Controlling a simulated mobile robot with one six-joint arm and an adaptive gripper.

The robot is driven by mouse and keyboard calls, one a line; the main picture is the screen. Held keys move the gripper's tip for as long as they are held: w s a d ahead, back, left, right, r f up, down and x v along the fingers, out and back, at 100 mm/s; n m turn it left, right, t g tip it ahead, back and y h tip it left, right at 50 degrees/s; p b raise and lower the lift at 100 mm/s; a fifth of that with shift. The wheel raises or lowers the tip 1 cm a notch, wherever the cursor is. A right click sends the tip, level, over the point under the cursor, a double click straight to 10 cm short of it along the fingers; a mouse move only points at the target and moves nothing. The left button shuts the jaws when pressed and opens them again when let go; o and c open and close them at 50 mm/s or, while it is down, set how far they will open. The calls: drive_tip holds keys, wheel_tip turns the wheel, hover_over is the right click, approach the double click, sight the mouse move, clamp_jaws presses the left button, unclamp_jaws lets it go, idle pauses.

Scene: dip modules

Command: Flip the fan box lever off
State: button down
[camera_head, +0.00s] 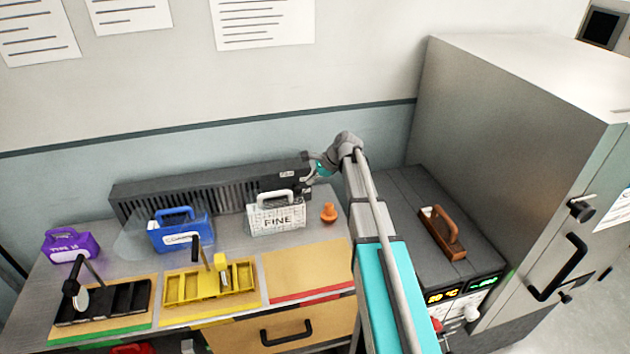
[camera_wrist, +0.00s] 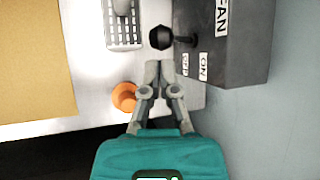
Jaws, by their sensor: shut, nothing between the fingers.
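The fan box is a long dark box with a slotted front (camera_head: 150,202) at the back of the table. In the wrist view its end (camera_wrist: 235,50) carries a FAN label, an ON label and a second small label. Its lever (camera_wrist: 161,37) has a round black knob and sticks out from the box to the left. My gripper (camera_wrist: 160,68) is shut and empty, with its fingertips close below the knob; I cannot tell whether they touch. In the head view my arm reaches over to the right end of the box, and the lever is hard to make out there.
An orange knob-like piece (camera_wrist: 124,96) stands just left of my fingers. The white FINE box (camera_head: 277,216) stands in front of the fan box. Blue (camera_head: 181,232) and purple (camera_head: 70,245) boxes stand farther left. A tall grey cabinet (camera_head: 510,150) stands at right.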

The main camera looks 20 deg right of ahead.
sight(300, 190)
drive_tip(key=shift+b+x, duration=1.2)
drive_tip(key=shift+x, duration=0.7)
drive_tip(key=shift+f, duration=0.1)
drive_tip(key=shift+s+f+b, duration=0.4)
drive_tip(key=shift+f+b, duration=0.05)
drive_tip(key=shift+b, duration=0.15)
drive_tip(key=shift+r, duration=0.2)
drive_tip(key=shift+r+p, duration=0.65)
drive_tip(key=shift+p, duration=0.2)
drive_tip(key=shift+r, duration=0.1)
